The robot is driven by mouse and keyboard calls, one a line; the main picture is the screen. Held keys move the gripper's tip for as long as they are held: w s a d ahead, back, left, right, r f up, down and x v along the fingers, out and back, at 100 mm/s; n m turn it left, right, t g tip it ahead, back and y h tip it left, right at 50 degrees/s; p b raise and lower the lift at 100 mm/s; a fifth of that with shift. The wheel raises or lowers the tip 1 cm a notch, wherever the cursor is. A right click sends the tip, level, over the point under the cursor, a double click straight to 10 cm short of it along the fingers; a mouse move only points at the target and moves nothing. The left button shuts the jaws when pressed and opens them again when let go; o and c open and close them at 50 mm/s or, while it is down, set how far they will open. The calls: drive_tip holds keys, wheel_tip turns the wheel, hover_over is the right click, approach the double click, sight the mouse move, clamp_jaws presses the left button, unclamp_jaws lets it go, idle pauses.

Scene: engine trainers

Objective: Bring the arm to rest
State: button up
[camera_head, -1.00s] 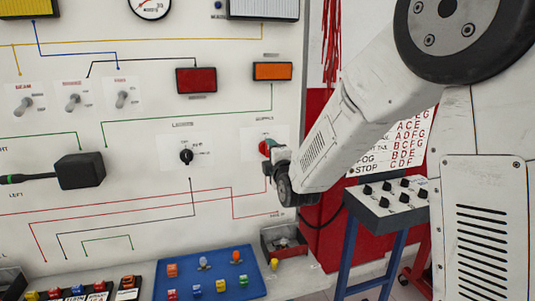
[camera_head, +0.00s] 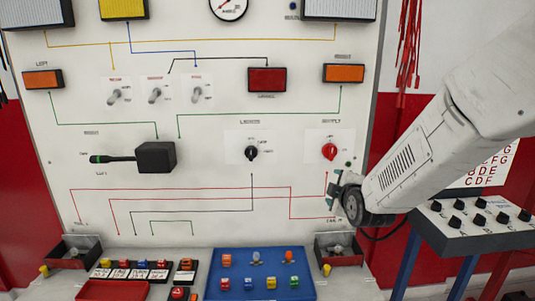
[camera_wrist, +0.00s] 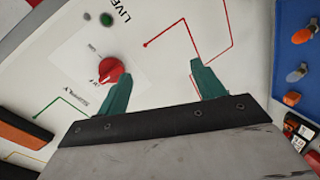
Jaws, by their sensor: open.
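My gripper (camera_head: 335,190) is in front of the trainer panel's lower right part, just below and right of the red supply knob (camera_head: 329,151). In the wrist view the two green fingers of my gripper (camera_wrist: 160,90) stand wide apart with nothing between them. The red knob (camera_wrist: 115,71) shows beside the left finger there, and I cannot tell whether they touch in that view. In the head view the knob is clear of the gripper. My white arm comes in from the right edge of the head view.
The trainer panel (camera_head: 215,95) fills the back. A blue tray (camera_head: 218,288) with small coloured parts lies below, beside a small open box (camera_head: 338,250). A stand with black knobs (camera_head: 480,236) is at the right, under the arm. Floor beyond shows at far right.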

drive_tip(key=s+f+m+g, duration=0.2)
drive_tip(key=s+m+g, duration=0.2)
drive_tip(key=s, duration=0.3)
drive_tip(key=s+f+m+g, duration=0.3)
drive_tip(key=s+g, duration=0.1)
drive_tip(key=s, duration=0.3)
drive_tip(key=s+d+r+m+g, duration=0.1)
drive_tip(key=s+r+m, duration=0.1)
drive_tip(key=s, duration=0.6)
drive_tip(key=s+d+r+m+g, duration=0.1)
drive_tip(key=s+r+m+g, duration=0.1)
drive_tip(key=s, duration=0.7)
drive_tip(key=s+d+r+m+g, duration=0.2)
drive_tip(key=s+r, duration=0.3)
drive_tip(key=s, duration=0.4)
drive_tip(key=shift+r+m+h, duration=0.2)
drive_tip(key=shift+m+h, duration=0.1)
drive_tip(key=shift+m, duration=0.6)
